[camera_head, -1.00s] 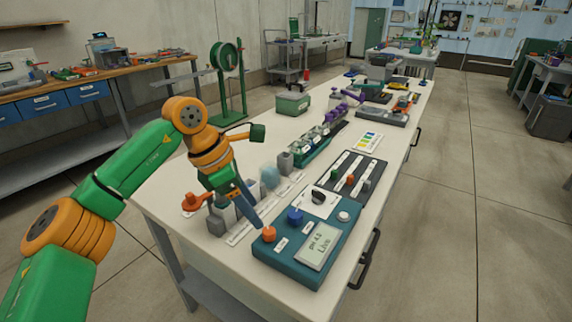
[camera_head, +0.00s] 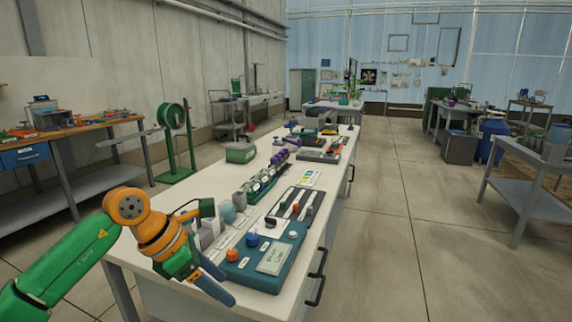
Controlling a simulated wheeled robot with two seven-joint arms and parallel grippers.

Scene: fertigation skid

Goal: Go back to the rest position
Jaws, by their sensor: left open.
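My left gripper (camera_head: 221,282) hangs at the near left corner of the long white table (camera_head: 135,266). Its blue-grey fingers are apart and nothing shows between them. It is in front of the teal control box (camera_head: 262,272), overlapping its left edge in the picture; I cannot tell whether they touch. The box has an orange knob (camera_head: 232,254), a blue knob (camera_head: 270,222) and a pale display (camera_head: 273,258). My right gripper is out of view.
Grey blocks (camera_head: 208,233), a slider panel (camera_head: 293,207) and a green-grey bin (camera_head: 241,152) stand on the table. A green hose reel (camera_head: 174,115) stands behind on the left.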

